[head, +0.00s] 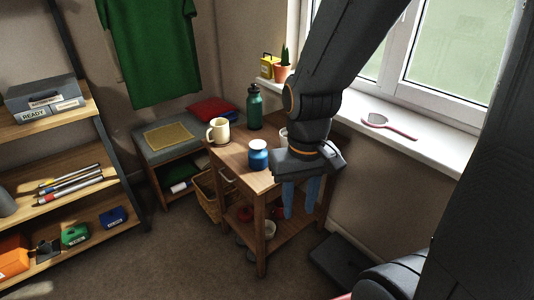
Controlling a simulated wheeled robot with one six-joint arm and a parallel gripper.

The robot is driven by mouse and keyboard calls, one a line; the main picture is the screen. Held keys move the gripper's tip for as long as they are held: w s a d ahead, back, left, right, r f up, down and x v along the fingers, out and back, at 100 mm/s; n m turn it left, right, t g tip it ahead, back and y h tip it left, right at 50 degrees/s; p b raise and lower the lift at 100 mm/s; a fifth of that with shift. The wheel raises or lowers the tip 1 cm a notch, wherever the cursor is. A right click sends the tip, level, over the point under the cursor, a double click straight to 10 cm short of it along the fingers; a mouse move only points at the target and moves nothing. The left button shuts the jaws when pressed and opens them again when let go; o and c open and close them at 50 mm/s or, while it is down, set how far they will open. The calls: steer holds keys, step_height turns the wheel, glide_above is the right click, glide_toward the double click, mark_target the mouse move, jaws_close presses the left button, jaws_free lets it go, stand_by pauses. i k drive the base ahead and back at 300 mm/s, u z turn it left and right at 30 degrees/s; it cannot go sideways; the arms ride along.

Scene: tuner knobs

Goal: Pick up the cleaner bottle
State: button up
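No bottle in the head view is clearly marked as the cleaner bottle. A green bottle (254,108) with a dark cap stands upright at the back of the small wooden table (228,157); I cannot tell whether it is the cleaner. My gripper (300,212) points down at the table's right front side, in front of it in the picture. Its two blue fingers are apart, with nothing seen between them. The gripper is to the right of and lower than the green bottle. My arm hides the table's right part.
A cream mug (218,131), a blue jar (258,155) and a partly hidden white object (284,135) stand on the table. A hand mirror-like object (388,126) lies on the windowsill (437,148). A shelf rack (92,125) is at left. Carpet (190,255) in front is clear.

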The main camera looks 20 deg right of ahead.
mark_target(258, 159)
steer(key=z, duration=0.55)
steer(key=k, duration=1.3)
steer(key=i, duration=0.55)
steer(key=u, duration=0.8)
steer(key=i, duration=1.55)
steer(key=z, duration=0.15)
